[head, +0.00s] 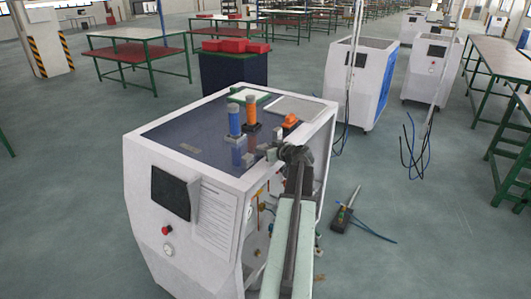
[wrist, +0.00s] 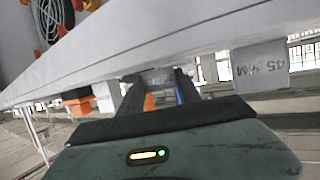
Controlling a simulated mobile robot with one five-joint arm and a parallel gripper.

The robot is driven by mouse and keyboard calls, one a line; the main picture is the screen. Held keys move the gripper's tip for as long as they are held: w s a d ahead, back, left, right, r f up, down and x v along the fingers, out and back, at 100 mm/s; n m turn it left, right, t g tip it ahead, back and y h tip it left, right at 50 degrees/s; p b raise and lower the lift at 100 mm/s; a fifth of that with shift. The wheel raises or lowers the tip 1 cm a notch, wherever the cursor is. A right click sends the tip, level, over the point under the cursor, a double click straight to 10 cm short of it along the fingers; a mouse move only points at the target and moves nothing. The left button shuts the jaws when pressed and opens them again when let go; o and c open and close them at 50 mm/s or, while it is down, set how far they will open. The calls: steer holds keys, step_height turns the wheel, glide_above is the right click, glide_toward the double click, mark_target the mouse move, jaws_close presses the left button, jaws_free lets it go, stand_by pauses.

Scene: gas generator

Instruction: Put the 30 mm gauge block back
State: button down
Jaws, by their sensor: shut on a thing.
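My gripper (head: 270,152) is at the right edge of the white cabinet's dark top in the head view. In the wrist view my gripper (wrist: 158,80) has its two dark fingers shut on a small grey block (wrist: 156,76), which I take for the 30 mm gauge block. Its marking cannot be read, and the fingers hide part of it. A larger grey block (wrist: 260,75), marked 45 MM and seen upside down, shows to the right, apart from the fingers. In the head view the held block is too small to make out clearly.
The white cabinet (head: 185,240) has a dark blue top (head: 185,130). In the wrist view a pale edge (wrist: 150,48) crosses close above the fingers. A tool with a cable (head: 345,212) is at right.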

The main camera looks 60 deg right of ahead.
steer(key=c, duration=1.3)
jaws_free()
steer(key=shift+f, duration=0.2)
steer(key=o, duration=0.5)
steer(key=shift+c, duration=0.2)
steer(key=shift+r, duration=0.1)
steer(key=shift+r, duration=0.15)
steer(key=p+v, duration=0.4)
steer(key=v, duration=0.8)
